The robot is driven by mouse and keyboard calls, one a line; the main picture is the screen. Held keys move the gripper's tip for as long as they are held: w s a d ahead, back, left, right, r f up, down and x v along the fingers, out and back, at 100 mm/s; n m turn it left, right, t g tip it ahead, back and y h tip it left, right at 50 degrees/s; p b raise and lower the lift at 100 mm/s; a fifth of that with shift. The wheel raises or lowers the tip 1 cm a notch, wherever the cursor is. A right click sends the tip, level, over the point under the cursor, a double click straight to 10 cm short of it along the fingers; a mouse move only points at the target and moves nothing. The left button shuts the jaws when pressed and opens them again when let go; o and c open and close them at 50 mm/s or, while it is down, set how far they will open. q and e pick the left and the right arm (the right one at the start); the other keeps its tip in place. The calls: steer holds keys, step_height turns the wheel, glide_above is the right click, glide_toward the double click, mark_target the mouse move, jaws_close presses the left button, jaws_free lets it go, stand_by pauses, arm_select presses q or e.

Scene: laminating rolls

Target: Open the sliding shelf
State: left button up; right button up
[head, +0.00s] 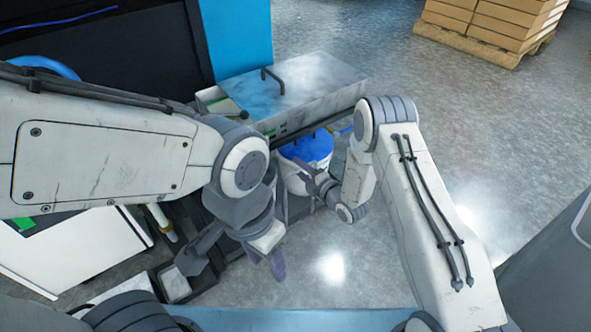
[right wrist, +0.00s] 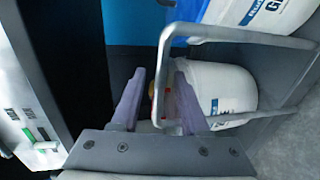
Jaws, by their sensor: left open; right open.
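The sliding shelf shows in the right wrist view as a grey bar frame (right wrist: 235,34) around white containers. A white bucket (right wrist: 225,88) lies behind the bar; in the head view it shows a blue top (head: 308,148), under the metal cabinet. My right gripper (head: 308,172) is beside the bucket. In the right wrist view its purple fingers (right wrist: 158,85) are apart, and the upright part of the bar appears between their tips; contact cannot be told. My left gripper (head: 265,258) is open and empty, lower in the head view, away from the bucket.
A metal cabinet (head: 300,85) with a dark handle on top stands above the bucket. A panel with green switches (right wrist: 42,140) is close left of my right gripper. Boxes on a pallet (head: 490,25) are far right. The grey floor (head: 440,110) right of the cabinet is clear.

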steer(key=shift+b+x, duration=0.35)
steer(key=shift+x, duration=1.05)
jaws_close()
stand_by(0.4)
